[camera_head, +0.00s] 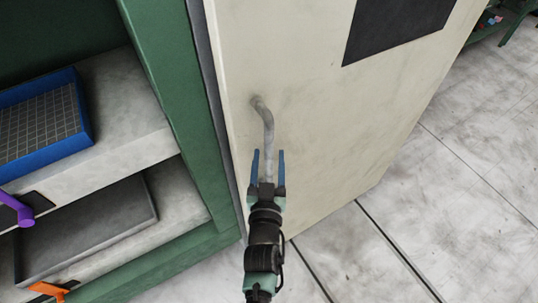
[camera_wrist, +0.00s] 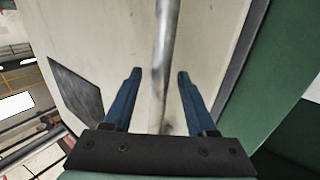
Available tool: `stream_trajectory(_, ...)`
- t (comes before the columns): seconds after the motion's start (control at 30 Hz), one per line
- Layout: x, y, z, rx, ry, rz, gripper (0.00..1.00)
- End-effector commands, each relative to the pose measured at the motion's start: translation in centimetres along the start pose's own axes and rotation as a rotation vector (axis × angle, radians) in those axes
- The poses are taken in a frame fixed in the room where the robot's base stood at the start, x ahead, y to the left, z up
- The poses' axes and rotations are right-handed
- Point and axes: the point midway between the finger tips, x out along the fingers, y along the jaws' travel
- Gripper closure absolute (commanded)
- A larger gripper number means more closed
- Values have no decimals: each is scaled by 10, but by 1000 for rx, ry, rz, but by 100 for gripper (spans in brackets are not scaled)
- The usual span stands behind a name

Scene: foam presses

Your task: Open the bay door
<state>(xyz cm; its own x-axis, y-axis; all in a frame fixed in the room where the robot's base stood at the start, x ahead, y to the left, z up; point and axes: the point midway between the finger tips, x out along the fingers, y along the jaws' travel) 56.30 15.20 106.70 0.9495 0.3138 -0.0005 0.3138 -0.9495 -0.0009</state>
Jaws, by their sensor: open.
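The bay door (camera_head: 320,100) is a cream panel with a dark rectangular patch, beside the green frame of the bay. It stands at an angle to the frame, with a narrow dark gap between them; I cannot tell how far open it is. A grey bar handle (camera_head: 268,130) is fixed to the door near its left edge. My gripper (camera_head: 268,153) is open, its blue fingers on either side of the lower handle. In the wrist view the handle (camera_wrist: 165,45) runs between the two spread fingers (camera_wrist: 159,75), with space on both sides. The handle's lower end is partly hidden by my gripper.
Left of the green frame (camera_head: 175,90) are shelves with a blue tray (camera_head: 75,105), a dark flat slab (camera_head: 90,225), a purple handle (camera_head: 15,208) and an orange piece (camera_head: 52,290). The grey floor (camera_head: 450,200) right of the door is clear.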

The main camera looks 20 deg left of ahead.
Motion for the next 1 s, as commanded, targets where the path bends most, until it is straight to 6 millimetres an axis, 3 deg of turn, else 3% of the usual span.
stream_trajectory(0.43,10,0,0,-1,0,0,43)
stream_trajectory(0.73,9,0,0,-1,0,0,97)
stream_trajectory(1.0,9,0,0,-1,0,0,100)
